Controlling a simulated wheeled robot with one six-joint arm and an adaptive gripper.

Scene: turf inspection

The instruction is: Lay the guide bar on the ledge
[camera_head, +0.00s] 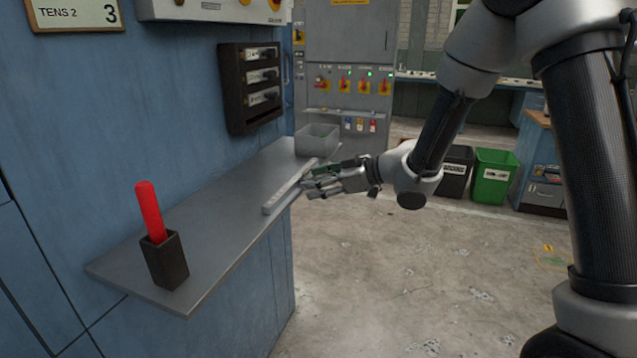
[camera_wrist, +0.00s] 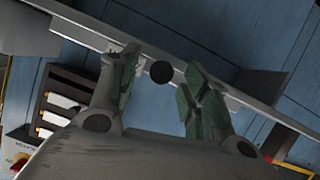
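The guide bar (camera_head: 284,193) is a long, light grey bar. It lies along the outer edge of the grey metal ledge (camera_head: 205,222), roughly parallel to that edge. My gripper (camera_head: 312,184) is beside the far half of the bar, at the ledge's outer side. In the wrist view my gripper (camera_wrist: 161,66) has its two green-padded fingers spread apart, with a dark round spot between them. I see no bar clamped between the fingers. Whether a finger touches the bar is unclear, and the fingers hide part of the view behind them.
A black holder with a red handle (camera_head: 150,212) stands on the near end of the ledge. A grey open bin (camera_head: 318,139) sits at the far end. A dark switch rack (camera_head: 250,88) hangs on the blue wall above. The ledge surface between holder and bar is clear.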

